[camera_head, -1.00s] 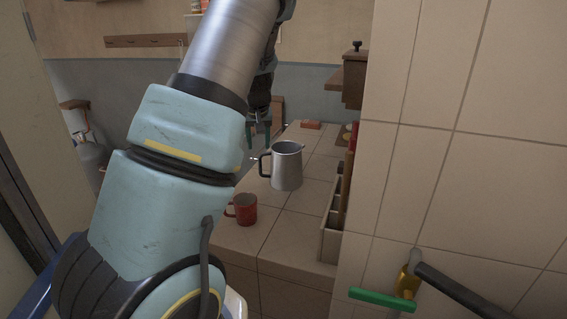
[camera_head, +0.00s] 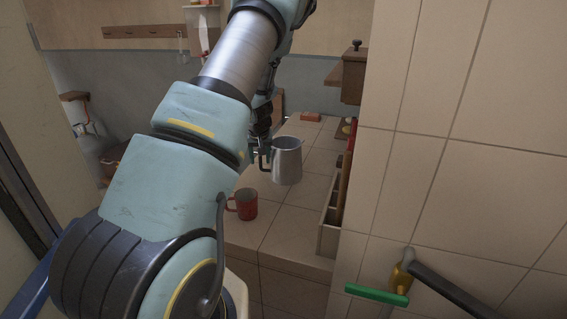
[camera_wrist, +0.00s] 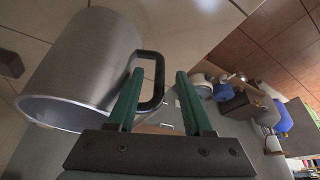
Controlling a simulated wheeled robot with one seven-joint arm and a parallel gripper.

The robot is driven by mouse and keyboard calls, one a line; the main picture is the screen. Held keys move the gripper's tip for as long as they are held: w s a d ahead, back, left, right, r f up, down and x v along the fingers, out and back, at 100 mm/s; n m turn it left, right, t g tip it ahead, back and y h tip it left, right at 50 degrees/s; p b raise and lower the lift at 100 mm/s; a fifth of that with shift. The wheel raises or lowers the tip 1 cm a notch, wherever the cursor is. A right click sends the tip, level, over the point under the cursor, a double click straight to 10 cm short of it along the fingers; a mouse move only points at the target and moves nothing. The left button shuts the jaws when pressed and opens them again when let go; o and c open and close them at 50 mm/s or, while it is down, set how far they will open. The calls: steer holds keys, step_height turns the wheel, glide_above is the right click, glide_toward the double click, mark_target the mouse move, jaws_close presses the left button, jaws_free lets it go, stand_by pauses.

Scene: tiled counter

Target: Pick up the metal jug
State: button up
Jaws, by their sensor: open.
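The metal jug (camera_head: 287,162) is a silver-grey pitcher with a black handle on its left side. It stands upright on the tiled counter (camera_head: 289,227). In the wrist view the jug (camera_wrist: 84,66) fills the left part, with its handle (camera_wrist: 157,83) beside the fingers. My gripper (camera_wrist: 160,82) has two green fingers that are apart, and the handle's outer bar shows between them. In the head view my gripper (camera_head: 261,152) is at the jug's handle side, partly hidden by my arm. I cannot tell whether the fingers touch the handle.
A red mug (camera_head: 245,204) stands on the counter in front of the jug, to its left. A wooden divided box (camera_head: 329,222) stands along the right wall. A small orange block (camera_head: 311,117) lies at the back. The counter right of the jug is partly clear.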

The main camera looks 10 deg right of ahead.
jaws_close()
stand_by(0.3)
stand_by(1.1)
